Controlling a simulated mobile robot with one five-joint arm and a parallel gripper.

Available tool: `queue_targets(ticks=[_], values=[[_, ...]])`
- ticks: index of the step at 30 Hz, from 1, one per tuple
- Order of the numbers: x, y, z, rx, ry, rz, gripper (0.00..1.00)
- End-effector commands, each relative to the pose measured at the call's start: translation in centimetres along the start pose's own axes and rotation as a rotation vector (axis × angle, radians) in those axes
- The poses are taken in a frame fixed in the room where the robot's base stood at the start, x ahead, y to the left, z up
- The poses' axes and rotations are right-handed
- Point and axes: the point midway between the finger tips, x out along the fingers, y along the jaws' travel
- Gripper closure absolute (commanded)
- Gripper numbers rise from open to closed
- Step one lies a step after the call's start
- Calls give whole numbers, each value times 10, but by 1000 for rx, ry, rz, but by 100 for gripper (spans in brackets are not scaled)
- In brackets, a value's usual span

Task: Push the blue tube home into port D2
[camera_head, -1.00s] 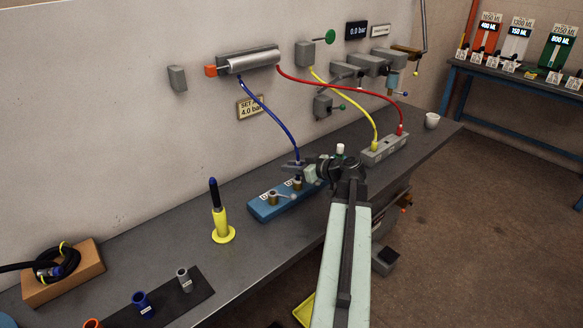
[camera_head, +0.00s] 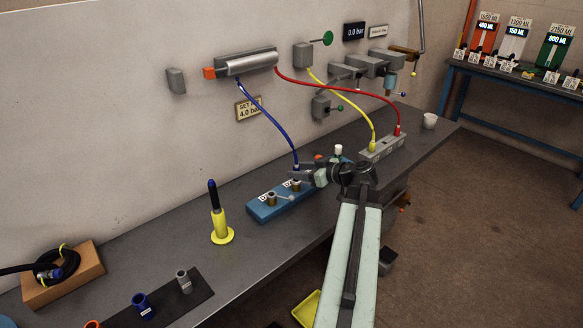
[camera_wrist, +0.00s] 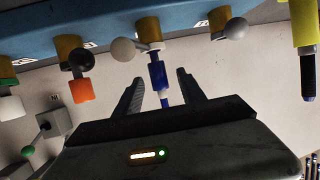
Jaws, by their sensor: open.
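The blue tube (camera_head: 272,118) hangs from the grey wall manifold down to the blue port block (camera_head: 268,208) on the bench. In the wrist view its blue end fitting (camera_wrist: 157,75) is in line with a brass port (camera_wrist: 148,30) and appears to meet its mouth; how deep it sits cannot be told. My gripper (camera_wrist: 160,76) is open, with one finger on each side of the fitting and visible gaps. In the head view my gripper (camera_head: 297,173) is low over the block and hides part of the port. The port label D2 is not legible.
A lever with a pale ball (camera_wrist: 122,50) is beside the port. An orange-capped port (camera_wrist: 82,92) with a black-ball lever is to its left. A yellow stand (camera_head: 221,228) is left of the block. Yellow and red hoses run to a grey block (camera_head: 383,146) at right.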

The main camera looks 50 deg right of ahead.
Motion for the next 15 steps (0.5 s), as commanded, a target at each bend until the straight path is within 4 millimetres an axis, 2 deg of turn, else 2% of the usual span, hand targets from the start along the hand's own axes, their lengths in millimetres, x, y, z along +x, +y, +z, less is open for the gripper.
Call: queue_targets(ticks=[1, 3, 6, 15], values=[[-12, -1, -3, 1, 0, 2, 53], [-22, 0, -2, 0, 0, 2, 53], [-30, 0, -2, -1, 1, 1, 53], [-33, 0, 0, 0, 0, 1, 53]])
